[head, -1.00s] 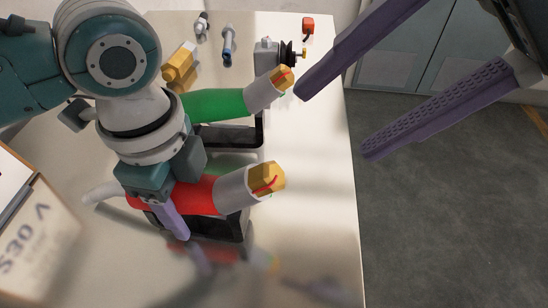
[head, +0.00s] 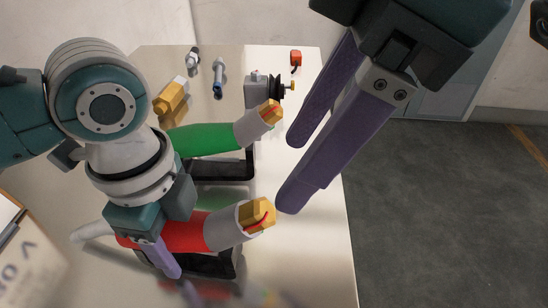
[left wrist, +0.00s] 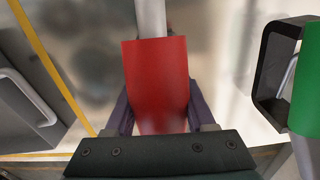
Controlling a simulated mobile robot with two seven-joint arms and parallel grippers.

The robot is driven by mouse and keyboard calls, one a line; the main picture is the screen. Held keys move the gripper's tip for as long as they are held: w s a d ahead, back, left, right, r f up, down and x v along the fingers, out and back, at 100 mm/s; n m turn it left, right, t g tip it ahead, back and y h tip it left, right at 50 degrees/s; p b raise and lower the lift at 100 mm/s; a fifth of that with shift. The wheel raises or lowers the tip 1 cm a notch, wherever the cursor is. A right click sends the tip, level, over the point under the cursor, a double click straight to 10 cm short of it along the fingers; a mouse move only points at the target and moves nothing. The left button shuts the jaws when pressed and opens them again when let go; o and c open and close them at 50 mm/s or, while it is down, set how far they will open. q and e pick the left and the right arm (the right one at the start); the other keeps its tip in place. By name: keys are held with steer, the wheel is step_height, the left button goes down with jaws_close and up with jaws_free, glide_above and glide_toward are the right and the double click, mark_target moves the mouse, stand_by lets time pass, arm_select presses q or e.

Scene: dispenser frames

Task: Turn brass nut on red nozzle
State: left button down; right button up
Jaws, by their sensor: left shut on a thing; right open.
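The red nozzle (head: 180,231) lies on a black stand, with a grey collar (head: 226,228) and a brass nut (head: 256,210) at its right end. A red line runs across the nut. My left gripper (head: 163,250) is shut on the red nozzle's body, its nearer finger hanging down in front. In the left wrist view the red body (left wrist: 158,85) lies between the two fingers. My right gripper (head: 292,168) is open and empty. Its nearer fingertip is just right of the nut; the farther one is above, near the green nozzle's nut. The nut is not between the fingers.
A green nozzle (head: 205,139) with its own brass nut (head: 270,112) lies behind the red one. The table's right edge is near.

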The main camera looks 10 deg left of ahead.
mark_target(264, 208)
steer(key=x, duration=0.8)
steer(key=shift+r, duration=0.1)
jaws_close()
